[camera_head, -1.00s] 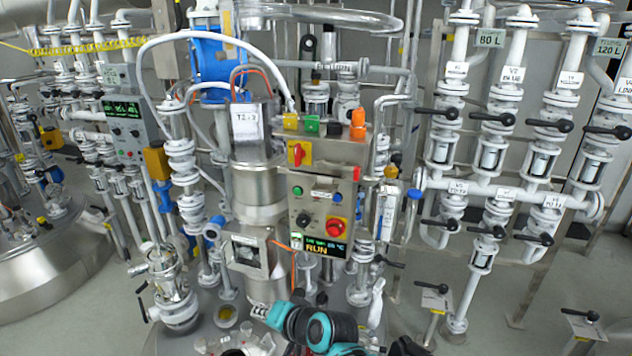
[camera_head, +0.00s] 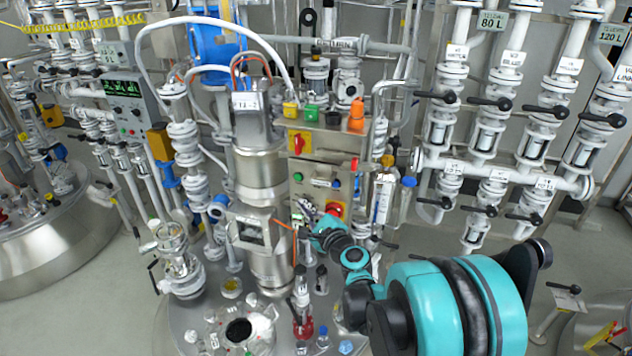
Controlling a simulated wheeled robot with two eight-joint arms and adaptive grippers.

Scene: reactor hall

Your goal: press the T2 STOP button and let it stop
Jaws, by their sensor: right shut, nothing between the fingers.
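A steel control panel (camera_head: 318,170) hangs in the middle, beside the tall steel column. It bears a green button (camera_head: 298,177), a small pale label strip (camera_head: 320,182), a blue button (camera_head: 337,184) and a red mushroom button (camera_head: 334,209). The lettering is too small to tell which one is T2 STOP. My right gripper (camera_head: 304,214) is shut and empty in front of the panel's lower left, just left of the red mushroom button. It covers the black knob area. Whether it touches the panel cannot be told. My wrist hides the display below. My left gripper is not in view.
A red-and-yellow rotary switch (camera_head: 298,142) sits above the buttons. An orange lamp (camera_head: 356,116) stands on the box top. Glassware and small bottles (camera_head: 302,318) crowd the round steel vessel lid below. Valve pipes (camera_head: 487,140) stand at right.

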